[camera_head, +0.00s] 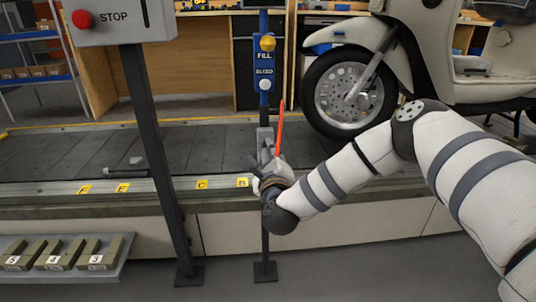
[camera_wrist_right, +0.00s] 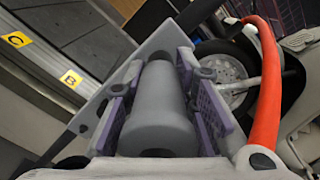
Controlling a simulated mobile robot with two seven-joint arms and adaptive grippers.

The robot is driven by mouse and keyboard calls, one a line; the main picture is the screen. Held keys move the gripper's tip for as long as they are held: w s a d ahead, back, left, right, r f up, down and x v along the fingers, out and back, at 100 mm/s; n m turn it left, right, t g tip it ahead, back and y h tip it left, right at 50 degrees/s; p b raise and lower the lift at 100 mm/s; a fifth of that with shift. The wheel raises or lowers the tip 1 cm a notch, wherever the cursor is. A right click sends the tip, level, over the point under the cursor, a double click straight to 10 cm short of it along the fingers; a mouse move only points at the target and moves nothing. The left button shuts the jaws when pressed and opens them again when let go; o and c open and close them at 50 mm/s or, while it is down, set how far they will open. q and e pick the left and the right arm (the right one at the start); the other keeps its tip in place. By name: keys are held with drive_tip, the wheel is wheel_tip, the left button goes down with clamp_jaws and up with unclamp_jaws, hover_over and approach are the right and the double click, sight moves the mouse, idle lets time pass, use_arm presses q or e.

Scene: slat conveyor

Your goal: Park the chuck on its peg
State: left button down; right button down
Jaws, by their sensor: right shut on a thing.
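My right gripper (camera_head: 268,168) is at the dark post below the blue FILL/BLEED panel (camera_head: 264,70). In the right wrist view, its purple-padded fingers (camera_wrist_right: 165,90) are shut on the chuck (camera_wrist_right: 160,115), a grey cylinder lying between the pads. A red hose (camera_head: 281,130) rises beside the gripper and also curves down the right of the wrist view (camera_wrist_right: 268,90). A light grey plate (camera_wrist_right: 155,45) shows around the far end of the chuck. I cannot make out the peg or tell whether the chuck touches it. My left gripper is not in view.
A white scooter (camera_head: 440,45) stands on the slat conveyor (camera_head: 205,145) just right of the post. A STOP box (camera_head: 125,22) on a dark stand is at the left. Numbered blocks (camera_head: 55,255) lie on a low shelf. A dark tool (camera_head: 125,172) lies on the conveyor.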

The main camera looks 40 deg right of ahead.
drive_tip(key=shift+b+x, duration=0.35)
drive_tip(key=shift+x, duration=0.4)
drive_tip(key=c, duration=1.2)
unclamp_jaws()
